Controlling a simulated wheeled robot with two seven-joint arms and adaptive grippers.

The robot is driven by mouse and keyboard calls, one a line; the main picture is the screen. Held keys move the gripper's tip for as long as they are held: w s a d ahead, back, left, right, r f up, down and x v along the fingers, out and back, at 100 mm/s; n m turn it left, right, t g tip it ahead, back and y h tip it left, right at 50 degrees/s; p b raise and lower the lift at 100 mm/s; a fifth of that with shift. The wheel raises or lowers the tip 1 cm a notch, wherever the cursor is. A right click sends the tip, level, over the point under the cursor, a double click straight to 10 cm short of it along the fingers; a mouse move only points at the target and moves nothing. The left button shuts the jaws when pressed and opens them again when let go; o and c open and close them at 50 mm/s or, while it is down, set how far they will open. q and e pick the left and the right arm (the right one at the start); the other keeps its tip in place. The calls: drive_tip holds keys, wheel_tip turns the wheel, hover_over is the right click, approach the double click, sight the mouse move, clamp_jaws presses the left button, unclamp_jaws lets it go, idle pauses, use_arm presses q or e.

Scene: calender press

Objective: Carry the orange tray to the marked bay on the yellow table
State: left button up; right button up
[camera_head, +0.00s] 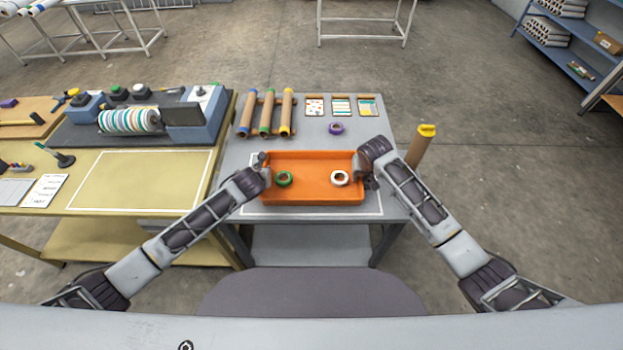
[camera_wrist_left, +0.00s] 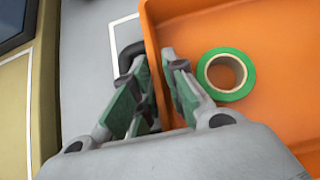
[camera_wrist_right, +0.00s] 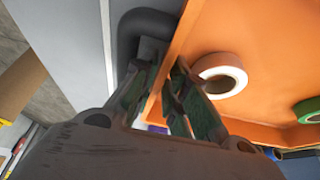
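The orange tray (camera_head: 312,165) stands on the grey table inside a white outline. It holds a green tape roll (camera_head: 284,179) at left and a white tape roll (camera_head: 340,178) at right. My left gripper (camera_wrist_left: 155,62) is open, its fingers either side of the tray's left wall by a dark handle (camera_wrist_left: 130,54). My right gripper (camera_wrist_right: 162,68) is likewise open around the right wall, beside another dark handle (camera_wrist_right: 147,28). Gaps show between the fingers; contact with the wall is unclear. The marked bay (camera_head: 140,180) on the yellow table (camera_head: 52,222) is an empty white-outlined rectangle.
The grey table (camera_head: 240,150) bears cardboard tubes (camera_head: 267,115), sample cards (camera_head: 341,106) and a purple roll (camera_head: 336,128) behind the tray. The press (camera_head: 150,118) stands behind the bay. A pen stand (camera_head: 62,158) and papers (camera_head: 46,190) lie left of it. A capped tube (camera_head: 420,146) stands right.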

use_arm(q)
clamp_jaws()
use_arm(e)
clamp_jaws()
use_arm(q)
drive_tip(key=shift+r, duration=0.3)
use_arm(e)
drive_tip(key=shift+r, duration=0.3)
